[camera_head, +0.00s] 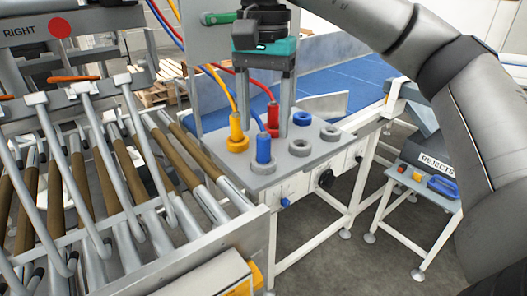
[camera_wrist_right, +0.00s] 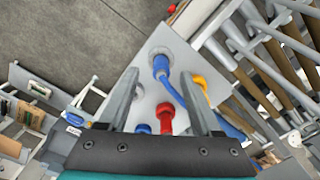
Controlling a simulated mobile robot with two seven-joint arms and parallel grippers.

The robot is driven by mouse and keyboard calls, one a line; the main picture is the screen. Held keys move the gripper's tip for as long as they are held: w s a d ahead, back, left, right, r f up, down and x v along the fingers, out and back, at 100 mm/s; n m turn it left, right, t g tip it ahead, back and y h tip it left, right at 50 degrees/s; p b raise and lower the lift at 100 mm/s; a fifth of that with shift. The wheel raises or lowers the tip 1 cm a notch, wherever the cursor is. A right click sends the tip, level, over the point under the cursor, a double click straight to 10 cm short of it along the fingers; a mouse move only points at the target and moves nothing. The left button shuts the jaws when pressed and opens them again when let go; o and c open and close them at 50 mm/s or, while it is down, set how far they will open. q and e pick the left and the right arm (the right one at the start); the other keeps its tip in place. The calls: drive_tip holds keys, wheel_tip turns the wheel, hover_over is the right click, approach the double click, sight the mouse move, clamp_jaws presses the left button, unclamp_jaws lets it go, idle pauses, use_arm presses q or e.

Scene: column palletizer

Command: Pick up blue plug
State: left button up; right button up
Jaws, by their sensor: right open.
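The blue plug (camera_head: 263,149) stands upright in a socket at the near side of the grey panel (camera_head: 258,178). A blue cable runs from it. My right gripper (camera_head: 264,122) is above the panel, pointing down, with its fingers apart and nothing gripped. In the right wrist view the blue plug (camera_wrist_right: 161,67) shows between the fingertips (camera_wrist_right: 158,73), and I cannot tell how far below them it is. The yellow plug (camera_head: 237,132) and the red plug (camera_head: 273,116) stand in the same panel. My left gripper is not in view.
Beside the plugs are a blue ring socket (camera_head: 302,118) and empty grey sockets (camera_head: 300,147). Red, yellow and blue cables hang close to my fingers. A roller conveyor (camera_head: 120,190) is at the left, a blue belt (camera_head: 335,80) behind. A rejects table (camera_head: 418,187) stands right.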

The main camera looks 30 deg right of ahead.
sight(263, 136)
drive_tip(key=f, duration=0.2)
drive_tip(key=f+p, duration=0.1)
drive_tip(key=f, duration=0.2)
drive_tip(key=shift+w+d, duration=0.1)
drive_tip(key=shift+w, duration=0.1)
drive_tip(key=shift+c, duration=0.4)
clamp_jaws()
